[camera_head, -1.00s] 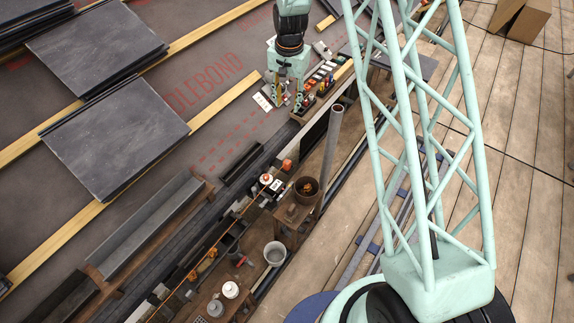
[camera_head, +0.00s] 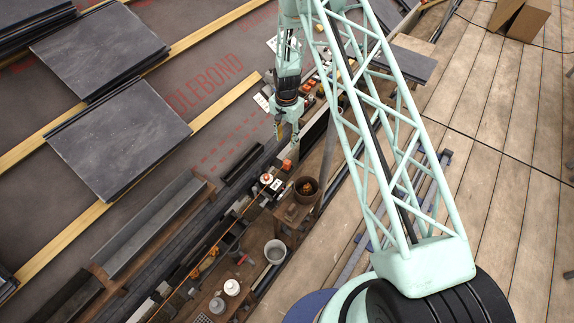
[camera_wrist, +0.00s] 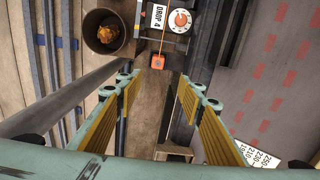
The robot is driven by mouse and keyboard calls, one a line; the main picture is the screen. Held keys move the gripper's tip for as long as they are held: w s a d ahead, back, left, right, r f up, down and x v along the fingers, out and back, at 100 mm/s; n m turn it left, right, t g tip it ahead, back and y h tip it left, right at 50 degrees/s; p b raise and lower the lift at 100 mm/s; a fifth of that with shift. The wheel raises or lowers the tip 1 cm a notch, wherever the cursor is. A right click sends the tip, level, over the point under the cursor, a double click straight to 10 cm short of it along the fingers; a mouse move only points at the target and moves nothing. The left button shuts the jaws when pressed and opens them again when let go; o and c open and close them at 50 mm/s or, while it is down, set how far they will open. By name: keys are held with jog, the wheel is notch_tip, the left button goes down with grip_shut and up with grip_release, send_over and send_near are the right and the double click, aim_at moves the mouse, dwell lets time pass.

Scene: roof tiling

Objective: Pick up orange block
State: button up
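A small orange block (camera_wrist: 158,62) lies near the top centre of the wrist view, beyond my fingertips. It appears to be the small orange item (camera_head: 287,165) just below my gripper in the head view. My gripper (camera_wrist: 160,88) is open, with ridged yellow pads on both fingers and nothing between them. In the head view my gripper (camera_head: 287,132) points down, apart from the block. I cannot tell its exact height above the block.
A rusty bucket (camera_wrist: 91,42) with orange contents stands left of the block. A white item with an orange dial (camera_wrist: 180,20) and a "DROP 4" label (camera_wrist: 158,14) lie beyond it. A grey pole (camera_wrist: 70,90) runs close on the left. Slate stacks (camera_head: 118,138) lie left.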

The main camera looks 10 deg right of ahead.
send_over(287, 161)
jog(key=shift+s+a+f, duration=0.1)
jog(key=shift+s+f, duration=0.05)
jog(key=shift+f, duration=1.9)
jog(key=shift+f, duration=0.1)
jog(key=shift+f, duration=4.15)
jog(key=shift+f+b, duration=0.55)
jog(key=shift+f, duration=2.05)
jog(key=shift+c, duration=0.4)
jog(key=c, duration=0.9)
